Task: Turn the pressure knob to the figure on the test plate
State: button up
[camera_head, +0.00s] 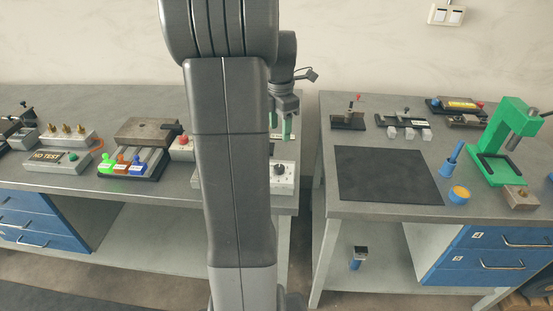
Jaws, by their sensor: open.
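A small black knob (279,169) sits on a pale control box (285,187) at the right end of the left bench. My arm hides the box's left part. My gripper (281,122) hangs above and behind the knob, apart from it, with green fingertips pointing down. It is open and seems empty. A dark plate (47,156) with light lettering, which seems to read "NO TEST", is on a grey box at the left of the bench. I cannot make out a figure on it, nor the knob's scale.
Left of my arm are a fixture with green, red and blue levers (125,165) and a block with brass fittings (66,132). A gap separates the benches. The right bench holds a black mat (385,174), a green press (507,140) and an orange-topped pot (459,194).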

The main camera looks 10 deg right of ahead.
aim_at(279, 167)
notch_tip(279, 167, down, 13)
jog(key=shift+s+f, duration=0.1)
jog(key=shift+f, duration=0.1)
jog(key=shift+c, duration=0.4)
jog(key=c, duration=0.9)
